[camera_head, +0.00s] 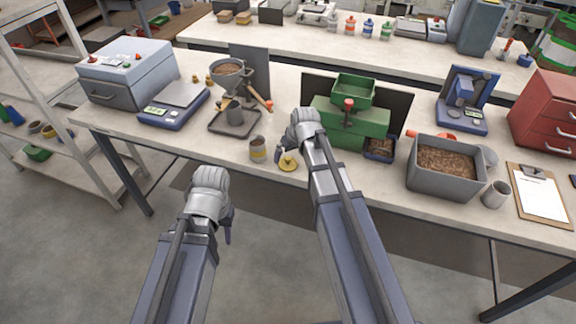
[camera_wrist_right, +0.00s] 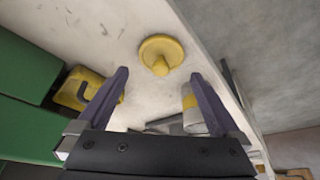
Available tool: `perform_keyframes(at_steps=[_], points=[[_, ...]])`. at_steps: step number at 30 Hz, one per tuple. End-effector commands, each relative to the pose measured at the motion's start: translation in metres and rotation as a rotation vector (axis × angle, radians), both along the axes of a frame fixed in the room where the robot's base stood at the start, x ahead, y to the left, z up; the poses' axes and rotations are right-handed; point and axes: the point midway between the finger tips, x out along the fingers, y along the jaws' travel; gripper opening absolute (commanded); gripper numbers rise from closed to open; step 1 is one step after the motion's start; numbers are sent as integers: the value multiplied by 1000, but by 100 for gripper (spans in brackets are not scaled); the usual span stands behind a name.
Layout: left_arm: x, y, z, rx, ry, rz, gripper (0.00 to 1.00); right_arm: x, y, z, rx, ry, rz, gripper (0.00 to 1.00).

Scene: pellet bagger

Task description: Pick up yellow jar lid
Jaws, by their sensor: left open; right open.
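The yellow jar lid (camera_head: 288,163) lies flat near the front edge of the bench, with a small knob on top. In the right wrist view the lid (camera_wrist_right: 161,48) is just beyond the fingertips, centred between them. My right gripper (camera_wrist_right: 159,76) is open and empty, close to the lid; in the head view my right gripper (camera_head: 285,152) is partly hidden by its own wrist. A grey jar with a yellow band (camera_head: 257,150) stands left of the lid. My left gripper (camera_head: 228,232) is open, low in front of the bench and away from the lid.
The green machine (camera_head: 350,122) stands behind and right of my right gripper. A funnel stand (camera_head: 236,115) is behind the banded jar. A grey bin of pellets (camera_head: 446,162) is at the right. In the wrist view the banded jar (camera_wrist_right: 193,118) is near the right finger.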

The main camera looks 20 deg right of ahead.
Motion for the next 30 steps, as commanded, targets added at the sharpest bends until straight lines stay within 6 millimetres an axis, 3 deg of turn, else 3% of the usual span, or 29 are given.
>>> perform_keyframes(at_steps=[1,6,16,30], points=[[0,0,-13,0,0,0,41,4,1,-13,0,0,1,100],[0,0,-31,0,0,0,41,12,3,-31,0,0,0,100],[0,0,-32,0,0,0,41,13,3,-32,0,0,-1,99],[0,0,-32,0,0,0,41,13,3,-32,0,0,-1,46]])
